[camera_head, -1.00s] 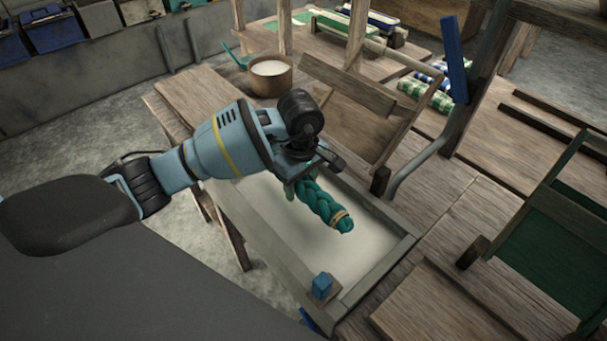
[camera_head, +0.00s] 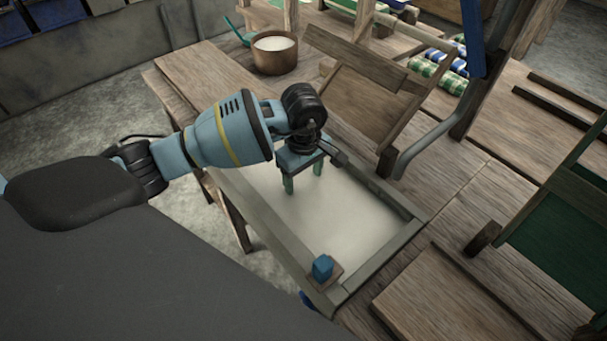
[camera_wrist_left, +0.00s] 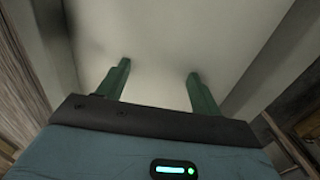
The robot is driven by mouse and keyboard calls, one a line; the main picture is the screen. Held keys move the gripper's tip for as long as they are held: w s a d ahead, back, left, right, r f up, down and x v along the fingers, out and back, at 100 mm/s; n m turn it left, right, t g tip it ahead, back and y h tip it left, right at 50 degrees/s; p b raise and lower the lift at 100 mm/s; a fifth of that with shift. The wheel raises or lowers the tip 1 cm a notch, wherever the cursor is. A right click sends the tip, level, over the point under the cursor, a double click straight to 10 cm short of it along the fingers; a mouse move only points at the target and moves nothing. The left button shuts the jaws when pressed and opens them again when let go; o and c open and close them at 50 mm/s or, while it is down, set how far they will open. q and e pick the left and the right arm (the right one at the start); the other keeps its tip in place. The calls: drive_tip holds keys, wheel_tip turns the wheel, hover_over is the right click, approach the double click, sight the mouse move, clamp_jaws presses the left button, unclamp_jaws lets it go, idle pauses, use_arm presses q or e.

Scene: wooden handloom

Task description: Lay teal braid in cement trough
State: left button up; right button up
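The cement trough (camera_head: 415,225) is a grey-framed wooden tray set among the workbench boards. Smooth pale cement (camera_head: 345,235) fills its floor. My left gripper (camera_head: 303,178) points down over the far-left part of the trough. Its two green fingers are apart with nothing between them. In the left wrist view, the open fingers (camera_wrist_left: 159,72) stand over plain pale cement. The teal braid is not visible in either current view; I cannot tell whether it lies under the cement surface. My right gripper is not in view.
A blue block (camera_head: 322,267) sits on the trough's near corner. A brown bowl of white material (camera_head: 274,54) stands beyond the trough. A tilted wooden frame (camera_head: 362,92), a curved grey bar (camera_head: 437,138) and a green panel (camera_head: 553,240) stand to the right.

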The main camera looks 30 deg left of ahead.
use_arm(q)
drive_tip(key=shift+o, duration=0.5)
wheel_tip(320, 180, up, 8)
drive_tip(key=shift+f, duration=0.1)
idle(0.4)
